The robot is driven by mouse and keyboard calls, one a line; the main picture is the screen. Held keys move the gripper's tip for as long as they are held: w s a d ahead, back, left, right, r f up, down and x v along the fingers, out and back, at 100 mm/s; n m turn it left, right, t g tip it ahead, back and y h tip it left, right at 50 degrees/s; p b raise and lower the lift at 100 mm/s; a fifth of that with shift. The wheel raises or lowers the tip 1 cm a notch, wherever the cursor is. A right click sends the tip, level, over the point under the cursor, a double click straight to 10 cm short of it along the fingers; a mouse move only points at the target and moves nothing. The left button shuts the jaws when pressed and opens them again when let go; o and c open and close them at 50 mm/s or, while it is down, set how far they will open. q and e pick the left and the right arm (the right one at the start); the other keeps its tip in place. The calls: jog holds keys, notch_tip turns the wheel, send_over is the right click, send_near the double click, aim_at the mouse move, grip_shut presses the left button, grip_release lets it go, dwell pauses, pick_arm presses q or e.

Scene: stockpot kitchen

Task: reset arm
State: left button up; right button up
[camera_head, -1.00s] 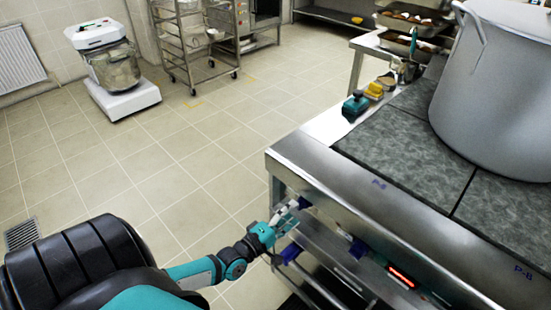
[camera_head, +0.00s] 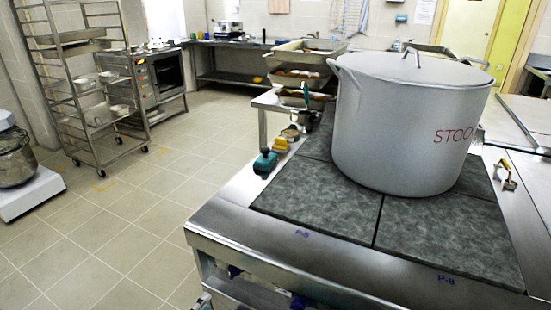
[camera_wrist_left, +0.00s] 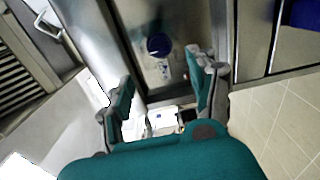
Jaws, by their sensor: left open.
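My left gripper (camera_wrist_left: 163,92) shows in the left wrist view with its two teal and grey fingers apart. Nothing is seen held between them. The metal front of the stove (camera_head: 290,265) lies beyond the fingers, with a round dark blue knob (camera_wrist_left: 158,45) on it. I cannot tell how near the fingertips are to that metal. In the head view the left arm is almost wholly out of the picture; a small pale part at the bottom edge may belong to it.
A large lidded stockpot (camera_head: 400,125) stands on the dark stove plates (camera_head: 305,190). A rack (camera_head: 90,90) and a mixer (camera_head: 20,170) stand left. Tiled floor (camera_head: 140,215) is free.

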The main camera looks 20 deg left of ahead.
pick_arm(q)
jog(key=shift+f, duration=0.1)
jog(key=s+d+f+m+g+y+p, duration=0.1)
jog(key=s+f+m+g, duration=0.45)
jog(key=f, duration=0.75)
jog(key=s+d+f+m+g+p, duration=0.1)
jog(key=s+f+m+g, duration=0.5)
jog(key=f, duration=0.7)
jog(key=s+d+f+m+g, duration=0.1)
jog(key=s+d+f+m, duration=0.1)
jog(key=s, duration=0.5)
jog(key=s+d+f+m+g+p, duration=0.1)
jog(key=s+d+f+m+g, duration=0.1)
jog(key=s+f, duration=0.3)
jog(key=s+d+f+m+g, duration=0.2)
jog(key=s+d+f+m, duration=0.1)
jog(key=s, duration=0.6)
jog(key=shift+d+f+m+y+p, duration=0.3)
jog(key=shift+d+m, duration=0.1)
jog(key=shift+m, duration=0.25)
jog(key=shift+g, duration=0.25)
